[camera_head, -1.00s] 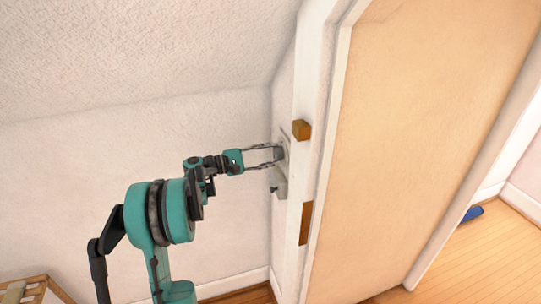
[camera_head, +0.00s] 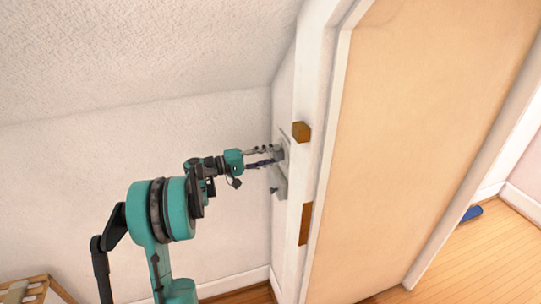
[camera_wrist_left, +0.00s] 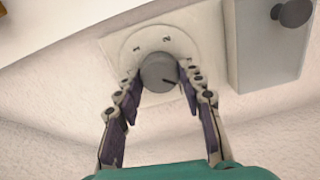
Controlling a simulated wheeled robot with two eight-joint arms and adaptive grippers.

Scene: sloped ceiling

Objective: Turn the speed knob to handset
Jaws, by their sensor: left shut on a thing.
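The speed knob (camera_wrist_left: 158,72) is a grey round knob on a pale dial plate (camera_wrist_left: 133,52) fixed to the wall, close to the door frame. The plate shows marks that look like 1 and 2 above the knob. A dark line on the knob face points right and slightly down; I cannot read a handset label. My left gripper (camera_wrist_left: 160,82) has one finger on each side of the knob and is shut on it. In the head view the left gripper (camera_head: 279,154) reaches the wall fitting, and its fingers partly hide the knob. My right gripper is not in view.
A grey box with a dark round knob (camera_wrist_left: 292,12) is beside the dial; the box also shows below my gripper in the head view (camera_head: 280,185). A tan door (camera_head: 420,130) in a white frame stands to the right. A wooden piece (camera_head: 38,290) is at lower left.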

